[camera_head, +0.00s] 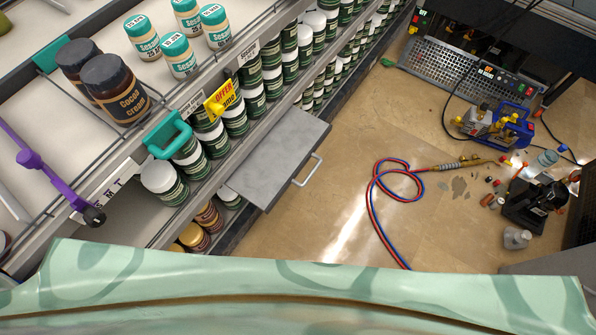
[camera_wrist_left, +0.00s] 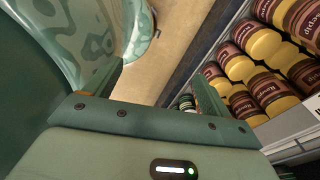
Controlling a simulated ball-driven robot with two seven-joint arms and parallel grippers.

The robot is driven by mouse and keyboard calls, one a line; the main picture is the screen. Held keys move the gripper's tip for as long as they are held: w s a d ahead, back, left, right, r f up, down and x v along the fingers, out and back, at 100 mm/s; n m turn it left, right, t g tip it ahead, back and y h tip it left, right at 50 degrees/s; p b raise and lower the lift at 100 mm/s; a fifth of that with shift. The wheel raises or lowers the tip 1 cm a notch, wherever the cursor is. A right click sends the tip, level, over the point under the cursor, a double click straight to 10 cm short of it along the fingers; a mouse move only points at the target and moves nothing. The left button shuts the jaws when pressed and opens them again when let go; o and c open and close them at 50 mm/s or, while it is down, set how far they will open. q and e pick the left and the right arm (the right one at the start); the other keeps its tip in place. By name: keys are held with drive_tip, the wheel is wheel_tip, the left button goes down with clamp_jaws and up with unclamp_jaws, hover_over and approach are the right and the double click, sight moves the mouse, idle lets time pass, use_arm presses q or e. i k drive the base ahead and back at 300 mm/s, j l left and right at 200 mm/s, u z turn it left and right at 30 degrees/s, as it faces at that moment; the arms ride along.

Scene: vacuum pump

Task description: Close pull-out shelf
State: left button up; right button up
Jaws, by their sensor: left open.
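The pull-out shelf (camera_head: 272,157) is a flat grey panel in the head view. It sticks out from the lower part of the shelving unit, over the aisle floor. Its light metal handle (camera_head: 308,171) is on the outer edge, facing right. The shelf cannot be made out in the left wrist view. My left gripper (camera_wrist_left: 158,82) is open and empty in the left wrist view, with floor between its fingers and shelved jars close to its right finger. Neither gripper shows in the head view.
The shelving unit (camera_head: 170,212) holds rows of green-labelled jars (camera_head: 237,118). In the wrist view, brown-and-yellow jars (camera_wrist_left: 258,40) stand at right. Red and blue hoses (camera_head: 369,200), a blue pump (camera_head: 510,130) and loose parts lie on the floor.

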sight(267, 173)
drive_tip(key=k+l+u, duration=0.25)
drive_tip(key=l, duration=0.15)
drive_tip(key=k+l+u, duration=0.15)
drive_tip(key=l+u, duration=0.15)
drive_tip(key=k+l+u, duration=0.25)
drive_tip(key=l, duration=0.2)
